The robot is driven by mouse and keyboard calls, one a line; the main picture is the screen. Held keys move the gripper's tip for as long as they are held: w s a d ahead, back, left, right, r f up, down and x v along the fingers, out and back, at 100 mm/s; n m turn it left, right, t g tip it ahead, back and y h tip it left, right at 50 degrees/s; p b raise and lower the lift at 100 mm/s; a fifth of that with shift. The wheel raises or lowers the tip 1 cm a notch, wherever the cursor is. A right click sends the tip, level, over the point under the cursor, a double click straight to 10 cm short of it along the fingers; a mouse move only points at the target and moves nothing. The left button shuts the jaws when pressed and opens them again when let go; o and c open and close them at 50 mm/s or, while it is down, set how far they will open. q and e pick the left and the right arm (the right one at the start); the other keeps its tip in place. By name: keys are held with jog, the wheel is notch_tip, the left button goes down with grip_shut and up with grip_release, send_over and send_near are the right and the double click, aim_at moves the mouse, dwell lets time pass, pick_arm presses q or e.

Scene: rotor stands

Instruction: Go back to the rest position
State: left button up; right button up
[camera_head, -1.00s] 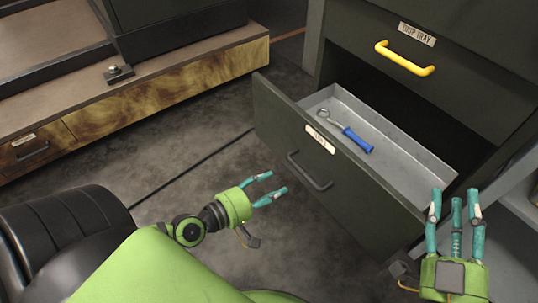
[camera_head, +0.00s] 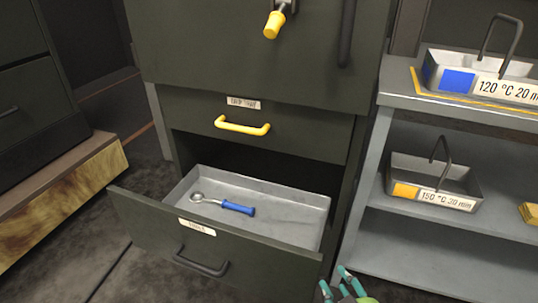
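My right gripper (camera_head: 344,284) shows at the bottom edge of the head view, right of the open drawer's front. Only its teal fingertips and a bit of green show, and the fingers stand apart with nothing visible between them. My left gripper is out of the view. The lower drawer (camera_head: 240,258) of the dark cabinet (camera_head: 250,60) is pulled open. A wrench-like tool with a blue handle (camera_head: 236,207) and a ring end lies on the grey drawer floor.
Above the open drawer is a shut drawer with a yellow handle (camera_head: 242,126). A grey shelf (camera_head: 380,224) on the right bears handled trays, one with a blue label (camera_head: 456,81), one with an orange label (camera_head: 405,190). A wood-fronted bench (camera_head: 60,200) stands left. Dark floor shows between.

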pick_arm(q)
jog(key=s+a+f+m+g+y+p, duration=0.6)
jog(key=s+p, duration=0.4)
jog(key=p, duration=0.9)
pick_arm(e)
jog(key=s+d+f+m+g+h, duration=0.1)
jog(key=s+d+f+g+h, duration=0.35)
jog(key=s+f+g, duration=0.9)
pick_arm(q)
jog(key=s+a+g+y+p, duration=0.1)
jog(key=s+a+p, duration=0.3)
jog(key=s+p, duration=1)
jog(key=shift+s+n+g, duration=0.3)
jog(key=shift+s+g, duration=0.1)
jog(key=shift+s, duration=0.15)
pick_arm(e)
jog(key=s+d+f+y, duration=0.1)
jog(key=s+d, duration=0.1)
jog(key=s, duration=0.6)
jog(key=s+d+f+t, duration=0.1)
jog(key=s+d, duration=0.1)
jog(key=s, duration=0.7)
jog(key=shift+s+f+y, duration=0.2)
jog(key=shift+f+y, duration=0.15)
jog(key=shift+f, duration=0.05)
pick_arm(q)
jog(key=shift+p, duration=0.3)
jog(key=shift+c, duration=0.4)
pick_arm(e)
jog(key=shift+t, duration=0.25)
